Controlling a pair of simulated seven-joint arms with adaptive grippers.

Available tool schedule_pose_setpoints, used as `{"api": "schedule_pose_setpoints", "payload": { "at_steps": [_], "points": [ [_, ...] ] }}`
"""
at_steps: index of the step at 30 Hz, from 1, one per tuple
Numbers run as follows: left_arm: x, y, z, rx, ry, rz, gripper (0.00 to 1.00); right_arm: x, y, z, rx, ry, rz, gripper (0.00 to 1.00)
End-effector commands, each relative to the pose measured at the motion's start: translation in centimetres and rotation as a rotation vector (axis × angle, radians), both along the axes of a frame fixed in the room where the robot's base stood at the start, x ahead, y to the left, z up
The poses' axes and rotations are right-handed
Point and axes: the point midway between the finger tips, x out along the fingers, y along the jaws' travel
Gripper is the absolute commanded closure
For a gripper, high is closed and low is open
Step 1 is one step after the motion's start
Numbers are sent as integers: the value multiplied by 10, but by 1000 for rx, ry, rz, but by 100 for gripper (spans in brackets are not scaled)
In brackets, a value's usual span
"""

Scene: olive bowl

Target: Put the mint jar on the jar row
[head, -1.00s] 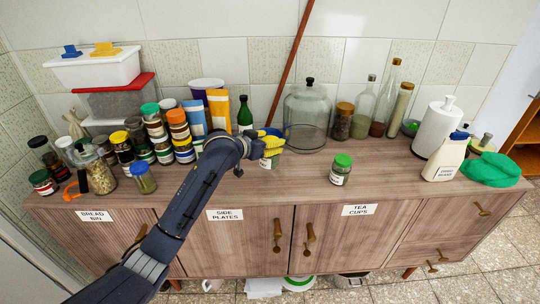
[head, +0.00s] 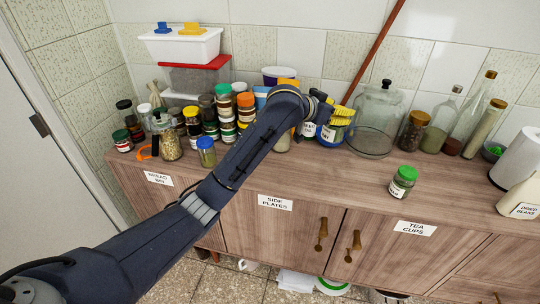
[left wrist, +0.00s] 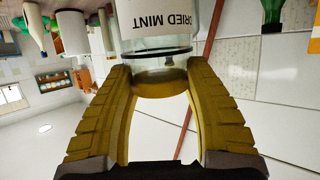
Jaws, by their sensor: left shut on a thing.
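In the left wrist view the jar (left wrist: 155,22) is clear glass with a white label reading "DRIED MINT", seen upside down between the fingers (left wrist: 157,80). My arm and fingers hide part of the jar in the head view. Several lidded jars (head: 191,122) stand grouped at the left; which of them form the jar row I cannot tell. My right gripper is not in view.
The glass dome (head: 374,130) stands just right of the held jar. A green-lidded jar (head: 403,182) stands alone near the front edge. Tall bottles (head: 440,125) stand at the right. The sideboard top (head: 330,175) is clear in front of the dome.

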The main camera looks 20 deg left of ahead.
Motion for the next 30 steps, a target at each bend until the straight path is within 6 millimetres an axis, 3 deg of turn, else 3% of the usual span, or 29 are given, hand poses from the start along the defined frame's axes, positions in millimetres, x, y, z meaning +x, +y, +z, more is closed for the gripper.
{"api": "schedule_pose_setpoints", "payload": {
  "at_steps": [5, 9, 18, 24, 30],
  "points": [
    [12, 51, 9, -15, -14, 133, 95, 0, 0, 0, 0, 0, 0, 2],
    [21, 107, 12, -18, -24, 276, 95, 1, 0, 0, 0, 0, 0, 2],
    [22, 213, 15, -21, -42, 549, 96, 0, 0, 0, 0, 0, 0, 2],
    [18, 251, 20, -19, -54, 652, 96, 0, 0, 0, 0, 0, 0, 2],
    [16, 258, 5, -21, -65, 679, 96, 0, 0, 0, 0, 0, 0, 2]
  ]
}}
